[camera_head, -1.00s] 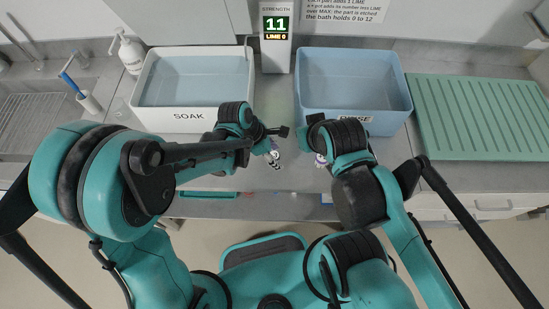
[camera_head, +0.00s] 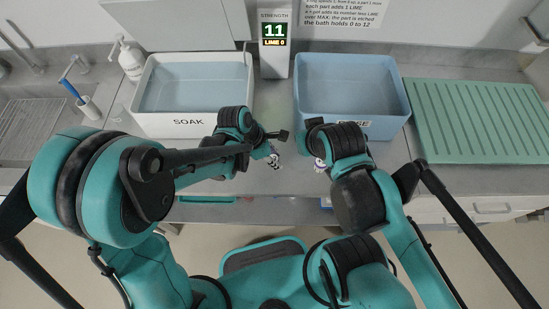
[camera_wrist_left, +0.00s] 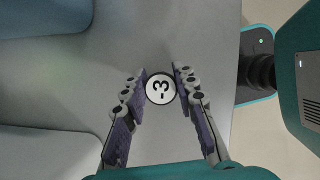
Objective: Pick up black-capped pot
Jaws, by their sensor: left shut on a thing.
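My left gripper (camera_head: 274,160) is over the counter strip in front of the two baths in the head view. In the left wrist view, its two purple-padded fingers (camera_wrist_left: 161,78) stand on either side of a small pot (camera_wrist_left: 161,86). The pot's top is a white disc marked "-3" with a black rim; its sides are hidden. The gripper is shut on this pot. In the head view the pot is too small and covered to make out clearly. My right gripper (camera_head: 319,164) is mostly hidden behind its own arm, so its jaws cannot be read.
A white SOAK bath (camera_head: 189,122) stands behind on the left, a blue RINSE bath (camera_head: 392,126) on the right. Between them a strength display (camera_head: 275,30) reads 11, LIME 0. A green ribbed mat (camera_head: 480,120) lies right. A sink, brush cup (camera_head: 89,107) and soap bottle (camera_head: 130,60) are left.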

